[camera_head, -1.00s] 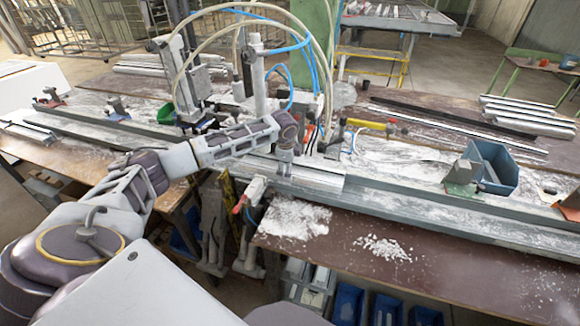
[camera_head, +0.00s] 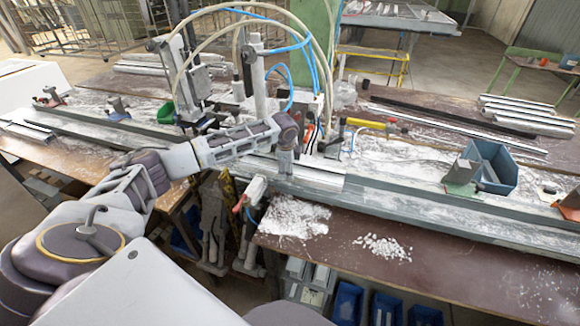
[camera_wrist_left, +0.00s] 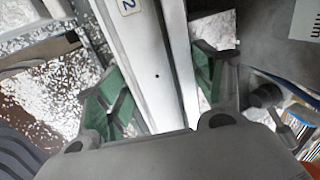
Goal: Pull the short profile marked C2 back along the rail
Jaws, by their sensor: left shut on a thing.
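The short pale metal profile (camera_head: 322,179) lies along the rail (camera_head: 430,206) at the middle of the bench. In the left wrist view the profile (camera_wrist_left: 153,70) runs between my fingers, and a small label (camera_wrist_left: 127,5) at the top edge shows a "2"; the rest of the label is cut off. My left gripper (camera_head: 286,168) points down over the profile and is shut on it. Its green-padded fingers sit on either side in the left wrist view (camera_wrist_left: 160,85). My right gripper is not in view.
A clamp unit with hoses and a vertical post (camera_head: 257,75) stands just behind my left gripper. A blue bin (camera_head: 496,168) stands behind the rail at right. White chips (camera_head: 383,246) lie on the front bench. Loose profiles (camera_head: 525,115) lie at the back right.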

